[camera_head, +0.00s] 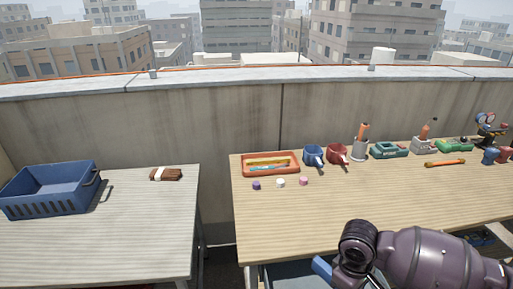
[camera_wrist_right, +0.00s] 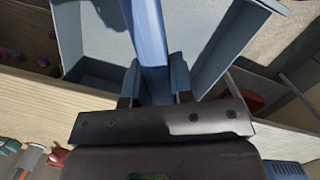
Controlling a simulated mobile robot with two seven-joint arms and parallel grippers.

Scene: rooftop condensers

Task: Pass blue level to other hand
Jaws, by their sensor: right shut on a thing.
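The blue level (camera_head: 322,268) shows as a short blue end beside my right wrist at the bottom of the head view. In the right wrist view the blue level (camera_wrist_right: 148,35) is a long blue bar that runs up out of the frame. My right gripper (camera_wrist_right: 155,85) is shut on it, with a finger on each side. In the head view my right arm reaches in from the lower right, in front of the right table's near edge, and its fingers are mostly hidden. My left gripper is in neither view.
A blue crate (camera_head: 50,190) and a brown brush-like item (camera_head: 166,174) are on the left table (camera_head: 120,235). The right table (camera_head: 330,205) holds an orange tray (camera_head: 270,172), blue and red mugs and several tools along its back. A grey-blue open bin (camera_wrist_right: 85,60) lies beyond the level.

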